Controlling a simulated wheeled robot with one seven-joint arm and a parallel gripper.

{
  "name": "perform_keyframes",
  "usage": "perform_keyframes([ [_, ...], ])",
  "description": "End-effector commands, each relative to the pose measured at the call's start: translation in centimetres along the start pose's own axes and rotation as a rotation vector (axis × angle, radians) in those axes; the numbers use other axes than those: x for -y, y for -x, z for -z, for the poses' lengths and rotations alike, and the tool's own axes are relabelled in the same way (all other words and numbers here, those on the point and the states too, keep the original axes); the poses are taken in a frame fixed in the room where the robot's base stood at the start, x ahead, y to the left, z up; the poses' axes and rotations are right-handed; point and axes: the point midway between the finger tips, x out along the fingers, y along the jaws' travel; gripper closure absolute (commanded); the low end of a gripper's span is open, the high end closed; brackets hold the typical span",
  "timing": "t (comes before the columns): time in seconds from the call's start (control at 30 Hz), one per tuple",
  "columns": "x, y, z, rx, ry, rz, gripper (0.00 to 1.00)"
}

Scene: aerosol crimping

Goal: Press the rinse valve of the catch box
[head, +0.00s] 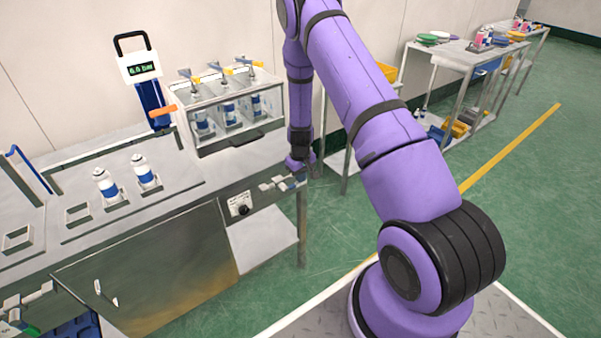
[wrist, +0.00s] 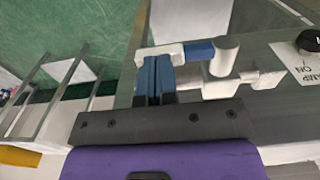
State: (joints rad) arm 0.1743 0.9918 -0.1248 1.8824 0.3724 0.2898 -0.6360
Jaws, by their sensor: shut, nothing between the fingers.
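The catch box (head: 240,140) seems to be the clear-fronted box at the back right of the bench, with several cans inside and taps on top. A pale lever fitting (head: 268,186) sits on the bench's front edge near its right corner. It shows larger in the wrist view (wrist: 222,62); I cannot tell whether it is the rinse valve. My gripper (wrist: 160,68) is shut and empty, its blue fingertips right beside the fitting's pale arm in that view. I cannot tell whether they touch. In the head view the fingertips are small and hard to separate from the fitting.
A black knob (head: 242,210) with a label is on the bench front, left of the fitting. Two white-and-blue cans (head: 145,172) stand on the bench top. A gauge (head: 140,67) reading in bar stands behind. Shelving carts (head: 467,55) are to the right.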

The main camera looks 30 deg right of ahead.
Motion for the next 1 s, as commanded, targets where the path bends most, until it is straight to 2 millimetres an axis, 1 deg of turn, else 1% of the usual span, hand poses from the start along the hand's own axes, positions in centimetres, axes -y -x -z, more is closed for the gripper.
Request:
perform_keyframes([
  [0.37, -0.1, 0.0, 0.0, 0.0, -0.001, 0.004, 1.0],
  [0.57, -0.2, -0.3, 0.0, 0.0, -0.004, 0.037, 1.0],
  [0.77, -0.6, -0.8, -0.1, -0.001, -0.005, 0.115, 1.0],
  [1.0, -0.8, -1.8, -0.1, -0.001, -0.007, 0.251, 1.0],
])
